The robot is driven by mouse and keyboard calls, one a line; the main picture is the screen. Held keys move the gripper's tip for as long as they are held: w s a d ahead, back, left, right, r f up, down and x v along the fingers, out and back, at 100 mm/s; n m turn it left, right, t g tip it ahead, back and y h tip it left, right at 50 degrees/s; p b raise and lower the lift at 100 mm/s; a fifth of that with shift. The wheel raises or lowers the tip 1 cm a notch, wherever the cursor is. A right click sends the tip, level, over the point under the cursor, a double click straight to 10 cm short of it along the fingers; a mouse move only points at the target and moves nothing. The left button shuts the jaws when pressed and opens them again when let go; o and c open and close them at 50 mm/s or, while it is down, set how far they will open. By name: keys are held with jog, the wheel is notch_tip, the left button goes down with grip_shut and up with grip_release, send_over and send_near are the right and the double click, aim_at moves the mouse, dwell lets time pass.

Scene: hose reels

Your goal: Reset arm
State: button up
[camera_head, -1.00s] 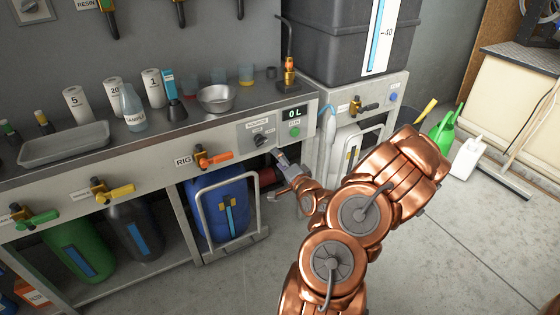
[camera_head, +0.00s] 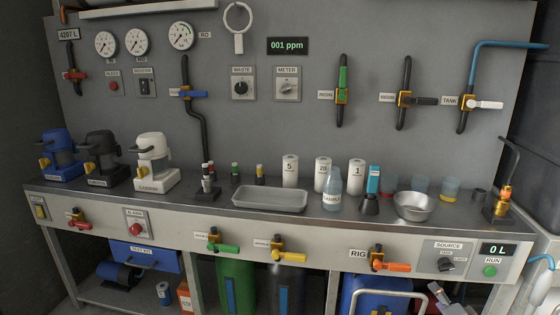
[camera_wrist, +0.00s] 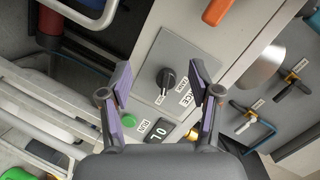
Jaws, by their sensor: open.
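My gripper (camera_wrist: 160,95) is open and empty in the wrist view, with its two purple-padded fingers spread apart. Between and beyond the fingers is the grey SOURCE panel with its black selector knob (camera_wrist: 166,77). The green RUN button (camera_wrist: 128,120) and the 0 L display (camera_wrist: 159,137) show near the left finger. I cannot tell how far the fingers are from the panel, but no contact shows. In the head view only a small part of the gripper (camera_head: 440,297) shows at the bottom right, below the SOURCE knob (camera_head: 446,264).
The bench (camera_head: 330,228) carries a tray (camera_head: 270,199), a steel bowl (camera_head: 413,206), bottles and several pumps. Orange (camera_head: 391,266), yellow (camera_head: 289,256) and green valve handles stick out from its front. A blue drum (camera_head: 375,297) in a frame stands below the bench.

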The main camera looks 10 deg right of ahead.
jog(key=s+a+f+n+g+y, duration=0.1)
jog(key=s+a+n+g+y, duration=0.15)
jog(key=a+n+g, duration=0.9)
jog(key=s+a+r+n+g, duration=0.25)
jog(key=s+a+r, duration=0.35)
jog(key=s+a, duration=0.7)
jog(key=s+a+r+n+g, duration=0.1)
jog(key=s+a+r+g, duration=0.4)
jog(key=s+a, duration=0.85)
notch_tip(320, 180, up, 28)
jog(key=s+d+t+p, duration=0.1)
jog(key=d+t+p, duration=0.1)
jog(key=p, duration=2.3)
jog(key=shift+s+d+m+y, duration=0.25)
jog(key=shift+s+m+y, duration=0.05)
jog(key=shift+y, duration=0.05)
